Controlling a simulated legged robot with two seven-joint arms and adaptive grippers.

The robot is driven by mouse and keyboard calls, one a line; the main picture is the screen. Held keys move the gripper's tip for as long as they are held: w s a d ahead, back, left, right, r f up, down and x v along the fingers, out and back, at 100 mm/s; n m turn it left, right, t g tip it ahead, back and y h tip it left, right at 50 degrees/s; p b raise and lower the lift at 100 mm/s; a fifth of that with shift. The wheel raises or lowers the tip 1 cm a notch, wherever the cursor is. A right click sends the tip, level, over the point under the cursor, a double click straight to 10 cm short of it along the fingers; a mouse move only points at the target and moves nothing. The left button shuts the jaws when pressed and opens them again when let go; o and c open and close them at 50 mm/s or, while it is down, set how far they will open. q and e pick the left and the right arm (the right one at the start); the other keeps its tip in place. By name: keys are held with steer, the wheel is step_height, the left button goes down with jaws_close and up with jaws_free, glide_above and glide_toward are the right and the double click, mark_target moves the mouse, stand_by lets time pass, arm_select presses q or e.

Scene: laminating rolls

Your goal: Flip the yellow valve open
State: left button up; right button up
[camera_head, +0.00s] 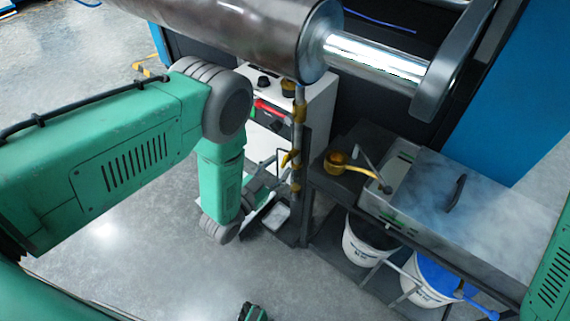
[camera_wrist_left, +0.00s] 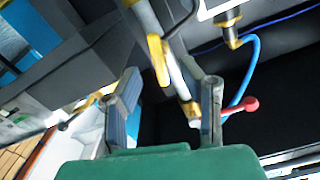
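The yellow valve (camera_head: 290,158) sits on a thin vertical pipe (camera_head: 298,125) under the big roller in the head view. In the left wrist view a yellow valve handle (camera_wrist_left: 157,50) lies along the pipe, beyond my fingertips. My left gripper (camera_head: 273,172) is just left of the pipe in the head view. In the left wrist view my left gripper (camera_wrist_left: 170,80) is open, its two grey fingers apart with the pipe showing between them. Nothing is held. Whether a finger touches the pipe or valve cannot be told. My right gripper is not in view.
A large metal roller (camera_head: 225,30) hangs above the pipe. A white control box (camera_head: 318,100) stands behind it. A brass ladle (camera_head: 340,163) and a steel-lidded unit (camera_head: 460,200) are to the right, above white buckets (camera_head: 362,245). A red lever (camera_wrist_left: 245,105) shows near a blue hose.

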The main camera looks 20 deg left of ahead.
mark_target(283, 162)
arm_select(q)
steer(key=shift+b+x, duration=0.3)
steer(key=shift+x, duration=0.95)
steer(key=shift+w+d, duration=0.2)
steer(key=shift+w, duration=0.15)
steer(key=shift+a, duration=0.1)
jaws_close()
steer(key=shift+r+n+p, duration=0.1)
steer(key=shift+n+p, duration=0.2)
steer(key=shift+n, duration=1.2)
